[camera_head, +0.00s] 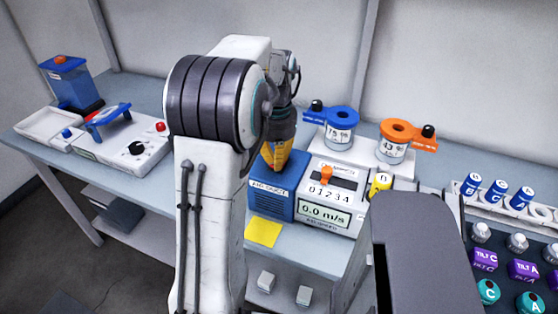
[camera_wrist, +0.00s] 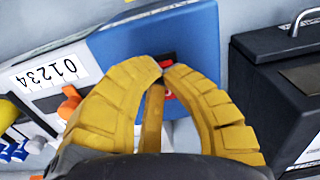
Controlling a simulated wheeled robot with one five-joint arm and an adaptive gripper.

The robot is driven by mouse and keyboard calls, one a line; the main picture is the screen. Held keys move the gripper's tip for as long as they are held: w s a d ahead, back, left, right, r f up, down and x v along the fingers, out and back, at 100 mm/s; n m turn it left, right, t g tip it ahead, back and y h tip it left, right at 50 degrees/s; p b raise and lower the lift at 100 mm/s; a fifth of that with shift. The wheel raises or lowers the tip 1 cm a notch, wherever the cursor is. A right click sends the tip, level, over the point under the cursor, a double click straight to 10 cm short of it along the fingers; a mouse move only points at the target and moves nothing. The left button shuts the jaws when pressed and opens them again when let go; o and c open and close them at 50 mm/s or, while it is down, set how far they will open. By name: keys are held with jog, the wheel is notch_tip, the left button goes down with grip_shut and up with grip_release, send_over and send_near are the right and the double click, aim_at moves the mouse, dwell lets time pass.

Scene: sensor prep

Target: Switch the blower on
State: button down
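The blower unit shows in the head view as a blue box (camera_head: 272,207) labelled "AIR DUCT", joined on its right to a white panel (camera_head: 338,192) with digits 0 to 4, an orange knob (camera_head: 326,174) and a display (camera_head: 324,213) reading 0.0 m/s. In the wrist view the blue box (camera_wrist: 195,38) lies under my gripper. A small red switch (camera_wrist: 169,95) in a dark frame shows on it, partly hidden by my yellow fingers. My gripper (camera_wrist: 163,68) has its fingertips together, just over the switch; contact cannot be told. The head view shows my gripper (camera_head: 276,157) pointing down over the box.
Left of my arm are a white console (camera_head: 130,150) and a blue container (camera_head: 70,83). Behind the panel stand a blue-lidded jar (camera_head: 340,131) and an orange-lidded jar (camera_head: 393,148). A yellow note (camera_head: 263,232) lies in front. A dark box (camera_wrist: 275,85) is near the fingers.

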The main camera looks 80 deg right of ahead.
jog(key=shift+f, duration=0.2)
jog(key=shift+r, duration=0.15)
jog(key=shift+r+p, duration=3.15)
jog(key=shift+r, duration=0.3)
